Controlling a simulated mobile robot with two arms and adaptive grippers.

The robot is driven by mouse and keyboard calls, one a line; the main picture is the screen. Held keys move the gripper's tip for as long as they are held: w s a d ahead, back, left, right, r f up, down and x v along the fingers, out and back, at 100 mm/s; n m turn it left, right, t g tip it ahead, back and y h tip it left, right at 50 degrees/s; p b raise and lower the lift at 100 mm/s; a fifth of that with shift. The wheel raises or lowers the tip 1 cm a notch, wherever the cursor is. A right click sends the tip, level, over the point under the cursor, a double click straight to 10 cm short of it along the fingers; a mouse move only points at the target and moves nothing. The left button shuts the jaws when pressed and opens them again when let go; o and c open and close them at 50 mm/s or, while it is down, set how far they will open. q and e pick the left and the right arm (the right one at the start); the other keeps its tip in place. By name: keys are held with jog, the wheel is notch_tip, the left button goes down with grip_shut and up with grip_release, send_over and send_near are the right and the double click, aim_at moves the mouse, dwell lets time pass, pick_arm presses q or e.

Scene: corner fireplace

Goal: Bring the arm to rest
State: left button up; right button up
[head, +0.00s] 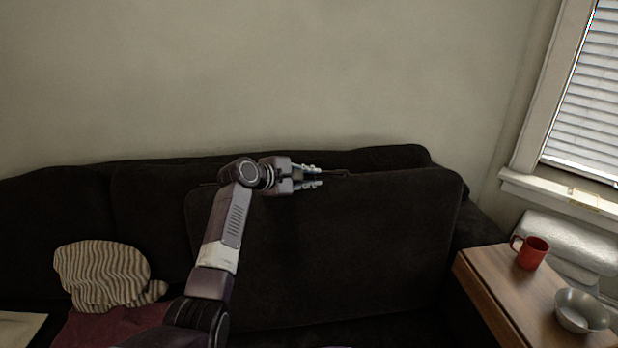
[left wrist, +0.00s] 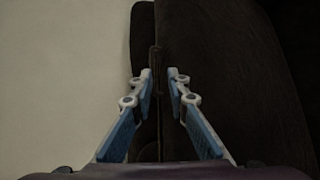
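My left gripper (head: 319,176) is raised in front of the sofa's backrest and points to the right. Its two fingers are apart, and it also shows in the left wrist view (left wrist: 160,76) with a gap between the fingertips. A thin dark item (head: 338,172) lies just beyond the fingertips against the sofa back. In the left wrist view it is a narrow dark outline (left wrist: 156,62) ahead of the gap. I cannot tell what it is or whether it touches a finger. My right gripper is not in view.
The dark sofa (head: 350,250) fills the middle, with a striped cushion (head: 100,272) at left. A wooden table (head: 510,298) at right carries a red mug (head: 533,254) and a metal bowl (head: 580,312). A bare wall (head: 250,70) stands behind.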

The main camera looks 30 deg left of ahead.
pick_arm(q)
jog(key=shift+s+a+r, duration=0.15)
jog(key=shift+s+r, duration=0.15)
jog(key=shift+s, duration=0.35)
jog(key=shift+f, duration=0.1)
